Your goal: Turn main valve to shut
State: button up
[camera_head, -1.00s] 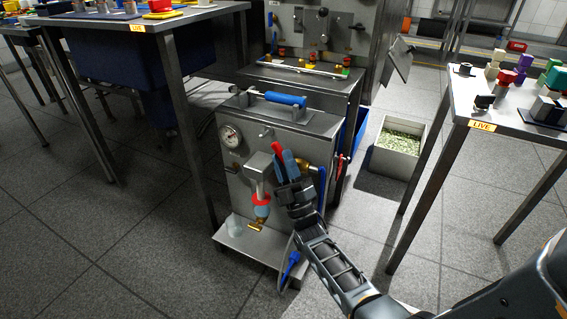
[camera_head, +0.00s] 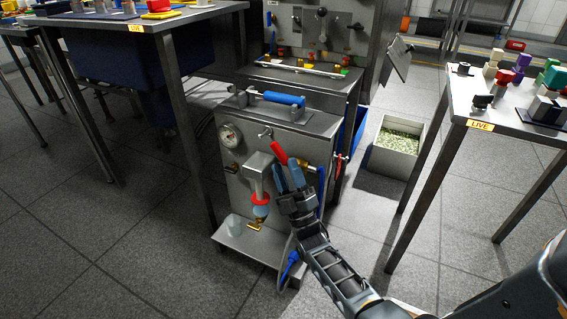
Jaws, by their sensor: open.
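A red lever handle (camera_head: 278,153), which looks like the main valve's, sticks up and leftward on the front of the steel cabinet (camera_head: 237,189). Brass fittings (camera_head: 309,166) show to its right. My gripper (camera_head: 288,170) is open in front of the panel, just below the handle, with its blue fingers pointing up. I cannot tell whether a finger touches the lever. The lever's lower end and pivot are hidden behind the fingers.
A pressure gauge (camera_head: 230,135) is at the panel's upper left. A grey pipe with a red collar (camera_head: 260,199) hangs left of my gripper. A blue-handled bar (camera_head: 284,99) lies on top. A table (camera_head: 516,134) and a bin (camera_head: 395,160) stand right.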

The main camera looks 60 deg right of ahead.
jog(key=v, duration=0.5)
jog(key=shift+s+a+f, duration=0.1)
jog(key=shift+s+f, duration=0.05)
